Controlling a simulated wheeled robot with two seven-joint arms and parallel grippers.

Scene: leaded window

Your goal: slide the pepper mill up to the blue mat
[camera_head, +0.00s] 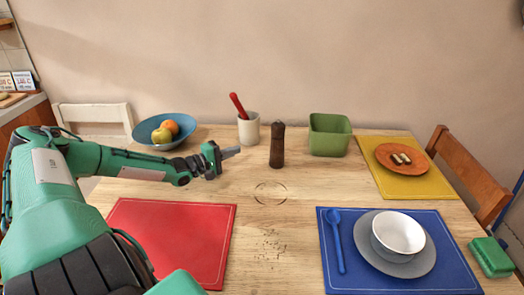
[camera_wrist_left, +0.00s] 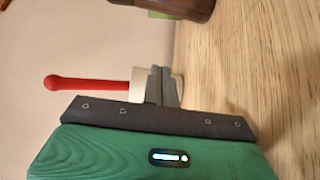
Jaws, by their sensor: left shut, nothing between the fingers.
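The dark brown pepper mill (camera_head: 277,145) stands upright at the back middle of the table. In the left wrist view the lower part of the pepper mill (camera_wrist_left: 190,8) shows at the top edge. The blue mat (camera_head: 333,283) lies at the front right, with a blue spoon (camera_head: 336,240), a grey plate (camera_head: 428,262) and a white bowl (camera_head: 400,235) on it. My left gripper (camera_head: 232,152) is shut and empty, to the left of the pepper mill and apart from it. Its closed fingers (camera_wrist_left: 162,86) show in the left wrist view. My right gripper is not in view.
A cream cup (camera_head: 248,130) with a red-handled tool stands behind my left gripper. A blue fruit bowl (camera_head: 150,130), a green box (camera_head: 329,136) and a yellow mat (camera_head: 405,190) are along the back. A red mat (camera_head: 175,235) lies front left. The table between mill and blue mat is clear.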

